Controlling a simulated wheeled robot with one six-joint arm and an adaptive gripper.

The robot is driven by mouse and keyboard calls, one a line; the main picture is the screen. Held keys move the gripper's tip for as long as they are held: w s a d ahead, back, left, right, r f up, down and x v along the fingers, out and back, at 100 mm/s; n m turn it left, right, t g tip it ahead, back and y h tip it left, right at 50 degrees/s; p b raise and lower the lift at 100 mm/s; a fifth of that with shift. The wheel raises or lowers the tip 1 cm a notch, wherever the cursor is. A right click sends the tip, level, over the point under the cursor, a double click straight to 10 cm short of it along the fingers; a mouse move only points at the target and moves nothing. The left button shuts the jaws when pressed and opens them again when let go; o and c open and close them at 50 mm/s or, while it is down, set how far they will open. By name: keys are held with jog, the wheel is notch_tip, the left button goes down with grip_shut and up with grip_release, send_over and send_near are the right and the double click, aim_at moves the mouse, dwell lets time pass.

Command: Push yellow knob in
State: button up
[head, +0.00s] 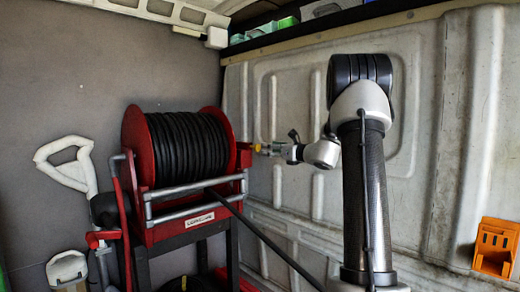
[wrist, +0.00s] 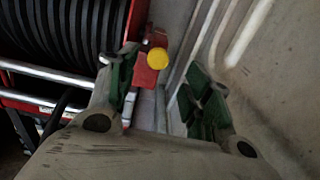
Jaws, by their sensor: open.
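The yellow knob (wrist: 157,58) sits on a red bracket (wrist: 146,75) at the side of the hose reel, and its round face shows in the wrist view. In the head view the knob (head: 258,148) is a small yellow spot at the reel's right side, beside my gripper (head: 272,150). In the wrist view my gripper (wrist: 160,100) is open, with a green-padded finger on each side. The knob appears between and beyond the fingertips, nearer the left one. Nothing is held. I cannot tell from these views whether the gripper touches the knob.
The red reel (head: 216,118) with black hose (head: 187,148) stands on a dark frame with metal rails. A pale ribbed van wall (head: 300,95) runs close along the right. A white-handled tool (head: 68,172) stands at left. An orange holder (head: 495,247) is on the right wall.

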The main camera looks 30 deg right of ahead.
aim_at(258, 147)
jog(key=x, duration=0.7)
jog(key=shift+f, duration=0.15)
jog(key=shift+a, duration=0.1)
grip_shut()
